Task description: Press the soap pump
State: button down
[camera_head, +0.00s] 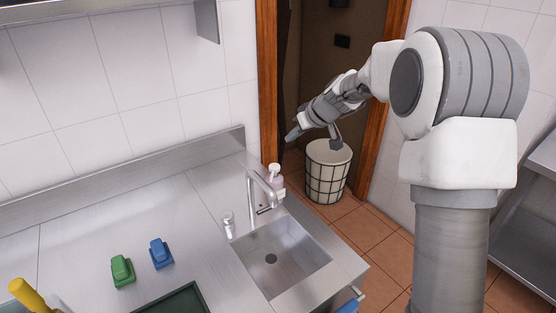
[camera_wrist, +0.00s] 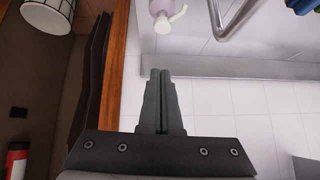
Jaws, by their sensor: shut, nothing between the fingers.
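The soap pump (camera_head: 276,180) is a pale pinkish bottle with a white pump head. It stands at the back right corner of the steel counter, behind the sink tap, which partly covers it in the head view. In the wrist view the soap pump (camera_wrist: 163,14) shows at the top edge, cut off, with its white spout pointing right. My gripper (camera_head: 290,138) is up and to the right of the bottle in the head view, apart from it. In the wrist view my gripper (camera_wrist: 159,72) has its fingers together, empty, below the pump head.
A curved metal tap (camera_head: 262,186) stands beside the bottle at the steel sink (camera_head: 280,258). A green sponge (camera_head: 122,270) and a blue sponge (camera_head: 161,253) lie on the counter. A wooden door frame (camera_head: 268,80) and a basket (camera_head: 327,172) are behind.

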jog(key=p, duration=0.2)
send_over(276, 167)
jog(key=f, duration=0.7)
jog(key=shift+s+d, duration=0.1)
jog(key=shift+d, duration=0.3)
notch_tip(276, 167, down, 4)
jog(key=shift+r+p, duration=0.25)
jog(key=shift+p, duration=0.2)
jog(key=shift+a+f, duration=0.1)
jog(key=shift+f, duration=0.4)
jog(key=shift+f, duration=0.1)
notch_tip(276, 167, down, 2)
jog(key=b, duration=0.4)
jog(key=shift+s, duration=0.1)
